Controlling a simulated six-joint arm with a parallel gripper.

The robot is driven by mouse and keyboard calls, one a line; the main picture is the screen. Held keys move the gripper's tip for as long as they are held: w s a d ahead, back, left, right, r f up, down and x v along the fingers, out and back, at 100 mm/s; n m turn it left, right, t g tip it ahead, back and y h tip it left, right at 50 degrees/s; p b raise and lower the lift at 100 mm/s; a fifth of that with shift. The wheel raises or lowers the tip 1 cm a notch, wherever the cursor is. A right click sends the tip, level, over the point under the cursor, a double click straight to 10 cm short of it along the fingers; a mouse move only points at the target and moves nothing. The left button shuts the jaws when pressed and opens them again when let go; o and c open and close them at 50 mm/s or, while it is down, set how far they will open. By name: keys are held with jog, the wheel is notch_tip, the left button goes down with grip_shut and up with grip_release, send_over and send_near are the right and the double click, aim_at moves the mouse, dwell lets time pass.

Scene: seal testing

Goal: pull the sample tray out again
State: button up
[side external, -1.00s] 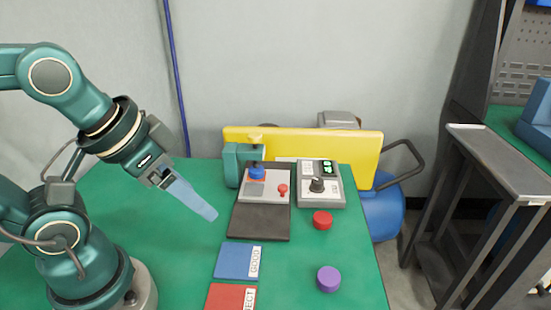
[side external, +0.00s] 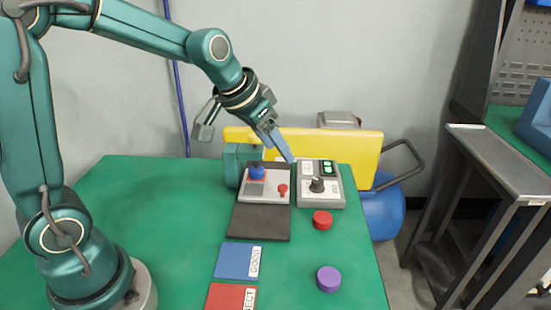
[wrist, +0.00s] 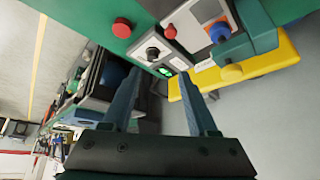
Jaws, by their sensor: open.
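The light grey sample tray (side external: 251,199) sits on a dark base plate (side external: 261,224), with its far end at the green press (side external: 232,166). A small red knob handle (side external: 282,189) stands on the tray, and a blue round piece (side external: 257,173) sits at the press end. The handle (wrist: 170,31) and blue piece (wrist: 217,33) also show in the wrist view. My gripper (side external: 291,160) is open and empty, in the air above and behind the tray, close to the control box. In the wrist view its two fingers (wrist: 162,82) are spread with nothing between them.
A grey control box (side external: 327,198) with a black knob and lit green display stands right of the tray. A red button (side external: 322,220) and purple button (side external: 328,279) lie in front. Blue (side external: 233,262) and red (side external: 225,298) pads lie nearer. A yellow panel (side external: 360,150) stands behind.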

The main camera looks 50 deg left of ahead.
jog(key=g, duration=0.2)
send_over(282, 187)
jog(key=s, duration=0.2)
jog(key=shift+n, duration=0.4)
notch_tip(282, 187, down, 7)
jog(key=shift+s+a, duration=0.1)
jog(key=shift+s, duration=0.05)
jog(key=shift+x, duration=2.25)
grip_shut()
